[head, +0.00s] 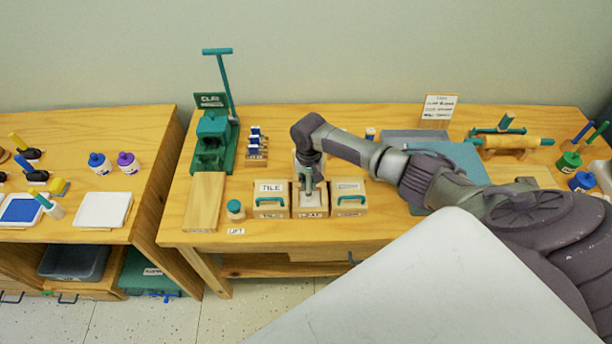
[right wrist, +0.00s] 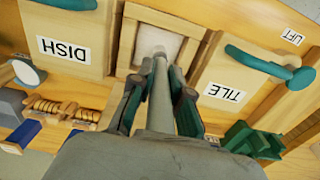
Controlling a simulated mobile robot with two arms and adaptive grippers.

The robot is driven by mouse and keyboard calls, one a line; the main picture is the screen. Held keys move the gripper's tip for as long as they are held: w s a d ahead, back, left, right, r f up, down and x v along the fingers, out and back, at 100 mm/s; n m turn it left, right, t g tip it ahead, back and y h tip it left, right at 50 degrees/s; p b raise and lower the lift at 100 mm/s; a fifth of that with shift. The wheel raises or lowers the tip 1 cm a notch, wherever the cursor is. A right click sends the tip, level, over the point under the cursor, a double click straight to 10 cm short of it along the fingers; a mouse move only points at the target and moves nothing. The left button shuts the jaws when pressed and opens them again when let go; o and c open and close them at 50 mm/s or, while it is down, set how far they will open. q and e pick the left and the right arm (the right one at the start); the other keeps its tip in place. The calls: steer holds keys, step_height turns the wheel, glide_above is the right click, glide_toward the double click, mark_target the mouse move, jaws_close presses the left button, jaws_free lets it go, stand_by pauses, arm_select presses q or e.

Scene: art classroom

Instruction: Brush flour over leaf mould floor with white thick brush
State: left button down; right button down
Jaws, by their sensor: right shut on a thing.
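The leaf mould (head: 310,212) is the middle of three wooden moulds at the table's front, between the TILE mould (head: 271,204) and the DISH mould (head: 347,204). It is open on top, and its pale, whitish floor shows in the right wrist view (right wrist: 140,38). My right gripper (head: 308,183) points down over it. It is shut on the brush, whose grey handle (right wrist: 159,100) runs between the fingers and whose pale head (right wrist: 154,52) is at the mould floor. I cannot tell whether the bristles touch. My left gripper is out of view.
The TILE and DISH moulds have teal handles and stand close on both sides. A blue-grey mat (head: 455,160) lies right, beneath my arm.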

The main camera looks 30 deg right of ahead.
steer(key=shift+s+d, duration=0.1)
steer(key=shift+d, duration=0.05)
steer(key=shift+s+d+p, duration=0.2)
steer(key=shift+d+p, duration=0.05)
steer(key=shift+p, duration=0.15)
steer(key=shift+s+d, duration=0.1)
steer(key=shift+d, duration=0.05)
steer(key=shift+s+d+p, duration=0.2)
steer(key=shift+d+p, duration=0.1)
steer(key=shift+p, duration=0.1)
steer(key=shift+w+a, duration=0.1)
steer(key=shift+a, duration=0.05)
steer(key=shift+w+a, duration=0.25)
steer(key=shift+a, duration=0.1)
steer(key=shift+w+a, duration=0.1)
